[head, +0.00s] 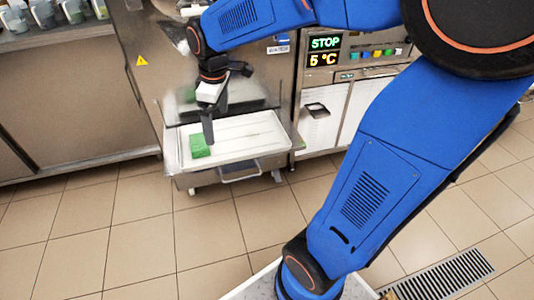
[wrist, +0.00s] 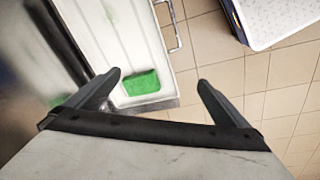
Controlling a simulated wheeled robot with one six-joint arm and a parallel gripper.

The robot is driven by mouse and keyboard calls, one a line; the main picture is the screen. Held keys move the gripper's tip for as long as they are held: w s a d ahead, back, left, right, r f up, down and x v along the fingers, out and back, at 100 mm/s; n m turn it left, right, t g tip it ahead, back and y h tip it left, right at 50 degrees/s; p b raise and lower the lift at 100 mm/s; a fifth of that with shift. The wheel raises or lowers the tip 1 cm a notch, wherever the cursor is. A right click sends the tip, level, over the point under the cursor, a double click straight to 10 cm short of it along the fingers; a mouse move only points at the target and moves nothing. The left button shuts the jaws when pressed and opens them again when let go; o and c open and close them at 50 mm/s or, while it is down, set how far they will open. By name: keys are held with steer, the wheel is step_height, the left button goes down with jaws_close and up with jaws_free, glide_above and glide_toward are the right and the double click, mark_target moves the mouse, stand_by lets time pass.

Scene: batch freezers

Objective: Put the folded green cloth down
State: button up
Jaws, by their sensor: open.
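The folded green cloth (head: 200,146) lies flat in the white tray (head: 240,132) on the front of the freezer, near the tray's left end. In the wrist view the cloth (wrist: 142,83) shows between and beyond my fingertips, nearer the left one. My gripper (head: 208,140) is above the tray beside the cloth in the head view. In the wrist view my gripper (wrist: 158,80) has its two fingers wide apart with nothing held between them. The cloth appears apart from both fingers.
The steel freezer (head: 150,65) rises behind the tray. A control panel reading STOP and 5 °C (head: 325,50) is to the right. The tray has a front handle (head: 240,172). Cups (head: 45,14) stand on a counter at the upper left. Tiled floor (head: 110,225) lies open in front.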

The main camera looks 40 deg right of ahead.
steer(key=s+d+m+t, duration=0.3)
steer(key=s+m, duration=0.6)
steer(key=s, duration=1.2)
steer(key=shift+d+r, duration=0.15)
steer(key=shift+r, duration=0.2)
steer(key=n+g, duration=0.5)
steer(key=n, duration=0.9)
glide_above(199, 142)
step_height(199, 142, down, 4)
step_height(199, 142, down, 12)
steer(key=shift+r, duration=0.25)
